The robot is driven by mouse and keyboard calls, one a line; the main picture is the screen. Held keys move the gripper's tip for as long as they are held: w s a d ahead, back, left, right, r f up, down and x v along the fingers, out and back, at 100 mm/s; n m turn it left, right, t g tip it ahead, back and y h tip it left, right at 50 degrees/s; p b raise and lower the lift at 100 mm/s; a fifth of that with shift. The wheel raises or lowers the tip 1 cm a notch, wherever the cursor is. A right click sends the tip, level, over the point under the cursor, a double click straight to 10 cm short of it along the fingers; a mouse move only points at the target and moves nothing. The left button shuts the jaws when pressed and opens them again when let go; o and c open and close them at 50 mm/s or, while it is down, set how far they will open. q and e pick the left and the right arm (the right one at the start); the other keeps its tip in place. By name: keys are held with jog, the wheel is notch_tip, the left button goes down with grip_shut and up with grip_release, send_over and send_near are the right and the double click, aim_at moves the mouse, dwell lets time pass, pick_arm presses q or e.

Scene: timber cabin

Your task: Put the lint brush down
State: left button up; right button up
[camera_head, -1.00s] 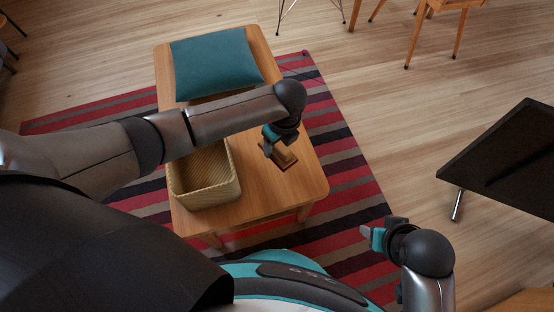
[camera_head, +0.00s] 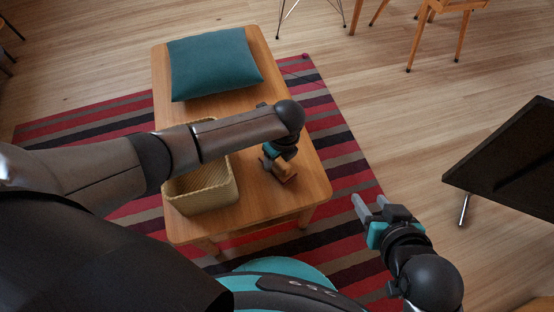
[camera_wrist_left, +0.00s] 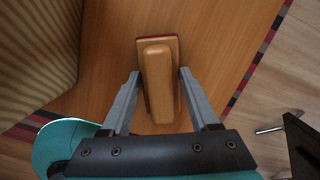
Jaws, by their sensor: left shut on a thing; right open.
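The lint brush (camera_head: 284,171) is a wooden block with a rounded handle and a thin dark red edge. It is over the right part of the wooden table (camera_head: 255,200), to the right of the basket. My left gripper (camera_head: 271,163) is shut on the lint brush. The left wrist view shows the lint brush (camera_wrist_left: 158,85) between the two fingers of that gripper (camera_wrist_left: 160,74), with table wood around it. I cannot tell whether its underside touches the table. My right gripper (camera_head: 368,207) is open and empty, beyond the table's near right corner.
A woven basket (camera_head: 203,192) stands on the table to the left of the brush. A teal cushion (camera_head: 213,64) lies at the table's far end. A striped rug (camera_head: 345,150) is underneath. A black tabletop (camera_head: 510,155) stands at the right.

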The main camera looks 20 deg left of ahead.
pick_arm(q)
jog(key=shift+f, duration=0.15)
pick_arm(e)
jog(key=shift+w+a, duration=0.15)
jog(key=shift+a, duration=0.15)
pick_arm(q)
jog(key=shift+f, duration=0.15)
jog(key=o, duration=1.4)
jog(key=shift+o, duration=0.2)
pick_arm(e)
jog(key=shift+a+t, duration=0.1)
jog(key=shift+t, duration=0.2)
jog(key=shift+r, duration=0.1)
